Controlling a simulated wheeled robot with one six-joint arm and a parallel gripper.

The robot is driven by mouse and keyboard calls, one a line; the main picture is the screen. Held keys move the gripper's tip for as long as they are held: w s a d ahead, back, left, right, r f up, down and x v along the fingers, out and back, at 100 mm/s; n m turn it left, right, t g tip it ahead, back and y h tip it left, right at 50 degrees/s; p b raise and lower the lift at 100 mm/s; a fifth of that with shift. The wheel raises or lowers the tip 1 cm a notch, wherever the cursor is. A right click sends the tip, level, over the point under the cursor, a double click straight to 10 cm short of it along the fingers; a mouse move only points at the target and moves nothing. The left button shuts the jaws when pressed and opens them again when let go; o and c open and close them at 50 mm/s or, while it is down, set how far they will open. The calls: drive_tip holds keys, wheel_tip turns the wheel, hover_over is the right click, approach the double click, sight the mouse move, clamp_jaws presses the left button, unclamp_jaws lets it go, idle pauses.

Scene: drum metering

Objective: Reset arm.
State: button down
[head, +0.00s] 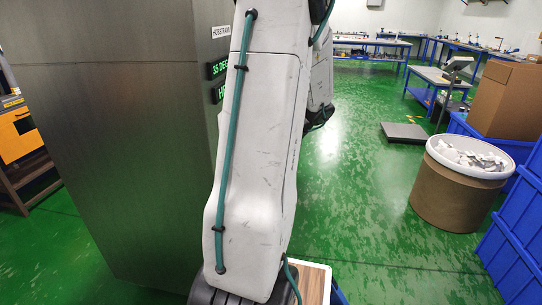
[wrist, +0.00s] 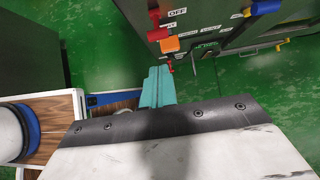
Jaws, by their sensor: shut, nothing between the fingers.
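My gripper (wrist: 158,82) shows in the wrist view as teal fingers pressed together, pointing up the picture, with nothing between them. A dark control panel lies just beyond the fingertips. It carries a red knob (wrist: 155,20), an orange block (wrist: 171,44) and an "OFF" label. Whether the fingertips touch the panel I cannot tell; they look apart from it. In the head view my white arm with a teal hose fills the middle, and the gripper is hidden.
A tall grey cabinet (head: 110,130) with green displays stands close on the left of the head view. A brown drum (head: 450,198) with white contents, blue bins (head: 515,240) and a cardboard box (head: 503,102) stand at right. Green floor (head: 365,190) between is clear.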

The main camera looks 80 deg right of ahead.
idle(0.4)
drive_tip(key=w+a+r+n+g+y, duration=0.1)
drive_tip(key=w+a+r+n+g, duration=0.1)
drive_tip(key=w+a+n, duration=0.35)
drive_tip(key=w+a+r+n+g+y, duration=0.1)
drive_tip(key=w+a+r+n+g, duration=0.1)
drive_tip(key=a+n, duration=0.7)
drive_tip(key=w+a+r+n+g+y, duration=0.1)
drive_tip(key=w+a+r+n+g, duration=0.3)
drive_tip(key=a, duration=0.6)
drive_tip(key=s+a+r+n+t+h, duration=0.1)
drive_tip(key=a+r+n, duration=0.1)
drive_tip(key=a+n, duration=0.6)
drive_tip(key=a+r+n+h, duration=0.1)
drive_tip(key=a+n, duration=0.7)
drive_tip(key=a, duration=0.8)
drive_tip(key=shift+s+r+n+t+h, duration=0.35)
drive_tip(key=shift+r+t+h, duration=0.05)
drive_tip(key=shift+h, duration=0.4)
drive_tip(key=shift+d, duration=0.1)
